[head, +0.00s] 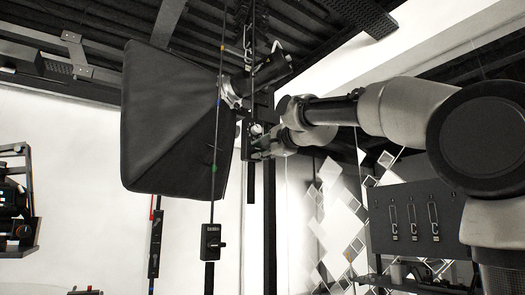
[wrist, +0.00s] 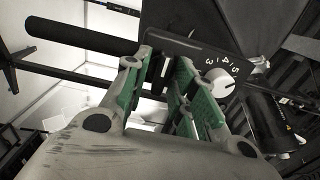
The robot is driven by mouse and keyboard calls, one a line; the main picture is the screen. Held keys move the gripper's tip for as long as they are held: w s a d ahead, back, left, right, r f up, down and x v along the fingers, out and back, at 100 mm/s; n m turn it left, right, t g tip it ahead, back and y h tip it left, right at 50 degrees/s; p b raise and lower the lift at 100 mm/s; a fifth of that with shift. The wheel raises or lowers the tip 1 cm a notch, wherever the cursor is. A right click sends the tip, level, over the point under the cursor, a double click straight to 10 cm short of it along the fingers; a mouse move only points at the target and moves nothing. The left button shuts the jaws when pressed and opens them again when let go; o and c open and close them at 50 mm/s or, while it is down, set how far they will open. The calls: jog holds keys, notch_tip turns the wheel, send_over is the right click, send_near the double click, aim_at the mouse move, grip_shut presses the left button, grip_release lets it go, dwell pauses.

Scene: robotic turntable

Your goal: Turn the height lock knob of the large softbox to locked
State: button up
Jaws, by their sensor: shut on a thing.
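The large softbox (head: 170,125) hangs at the upper left of the head view, its dark fabric side facing me. My gripper (head: 255,148) is at a dark control box right of the softbox, and part of it is hidden by the arm. In the wrist view, my gripper (wrist: 166,88) has its green-padded fingers closed around a narrow dark knob (wrist: 160,76) below a dark plate (wrist: 188,43). The fingers hide most of this knob, so its turn position and any label cannot be read. A white dial (wrist: 221,83) with numbers, 3 to 5 readable, sits just right of the fingers.
A black bar (wrist: 75,34) reaches left from near the fingers in the wrist view. A thin pole carries a small black box (head: 211,242) below the softbox. A dark panel (head: 418,218) with clips stands at the right. Ceiling rails run overhead.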

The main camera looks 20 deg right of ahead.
jog(key=o, duration=0.7)
jog(key=v, duration=1.2)
